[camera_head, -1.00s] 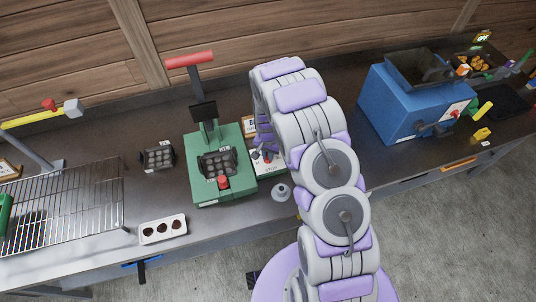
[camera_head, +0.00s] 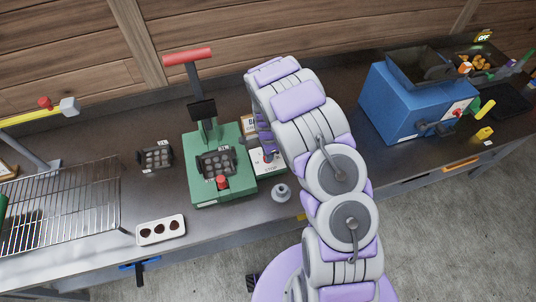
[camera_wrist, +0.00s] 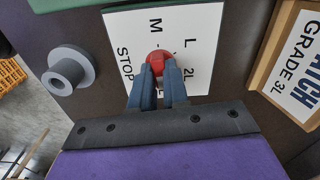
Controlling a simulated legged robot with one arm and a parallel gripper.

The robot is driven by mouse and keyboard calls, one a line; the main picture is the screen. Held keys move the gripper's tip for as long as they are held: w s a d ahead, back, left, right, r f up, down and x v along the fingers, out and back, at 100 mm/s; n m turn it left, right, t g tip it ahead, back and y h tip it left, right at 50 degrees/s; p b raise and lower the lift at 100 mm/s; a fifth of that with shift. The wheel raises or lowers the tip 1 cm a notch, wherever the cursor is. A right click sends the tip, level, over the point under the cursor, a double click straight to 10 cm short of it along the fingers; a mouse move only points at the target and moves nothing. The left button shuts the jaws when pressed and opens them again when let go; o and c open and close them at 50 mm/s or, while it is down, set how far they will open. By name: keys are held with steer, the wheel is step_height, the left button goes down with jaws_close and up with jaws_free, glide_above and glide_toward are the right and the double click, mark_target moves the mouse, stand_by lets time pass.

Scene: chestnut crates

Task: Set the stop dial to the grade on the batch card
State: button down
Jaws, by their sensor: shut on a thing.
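The stop dial is a red knob (camera_wrist: 157,62) on a white plate (camera_wrist: 205,25) marked STOP, M, L and 2L in the wrist view; the plate's lower part is partly hidden by my fingers. My gripper (camera_wrist: 157,75) is shut on the red knob, one blue-grey finger on each side. I cannot tell which mark the dial points to. The batch card (camera_wrist: 297,75), in a wooden frame at the right, reads GRADE 3L. In the head view the plate (camera_head: 265,168) lies right of the green press, and my arm partly covers the card (camera_head: 248,125).
A grey flanged piece (camera_wrist: 72,70) stands beside the plate, also in the head view (camera_head: 281,192). The green press (camera_head: 235,184) is close on the left. A white tray (camera_head: 146,241), a wire rack (camera_head: 100,210) and a blue machine (camera_head: 385,95) stand farther off.

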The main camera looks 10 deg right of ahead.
steer(key=shift+w+m, duration=0.15)
steer(key=shift+m, duration=0.45)
steer(key=c, duration=1.1)
jaws_free()
steer(key=shift+a, duration=0.1)
steer(key=shift+r, duration=0.1)
step_height(320, 180, up, 17)
steer(key=shift+r+p, duration=0.1)
steer(key=shift+p, duration=0.5)
steer(key=s+d+r+n+b, duration=0.1)
steer(key=s+r+n, duration=0.3)
steer(key=s+r, duration=0.3)
steer(key=s+d+r+n+b, duration=0.1)
steer(key=s+r+n, duration=0.3)
steer(key=s, duration=0.5)
steer(key=s+r+n, duration=0.1)
steer(key=s+n, duration=0.2)
steer(key=s, duration=0.4)
steer(key=s+a+n+g+b, duration=0.1)
steer(key=s+n, duration=0.2)
steer(key=s, duration=0.5)
steer(key=s+r+n+b, duration=0.1)
steer(key=s+n, duration=0.2)
steer(key=s, duration=0.4)
steer(key=shift+s+a+r+g, duration=0.2)
steer(key=shift+a+r+g, duration=0.1)
steer(key=shift+a+g, duration=0.1)
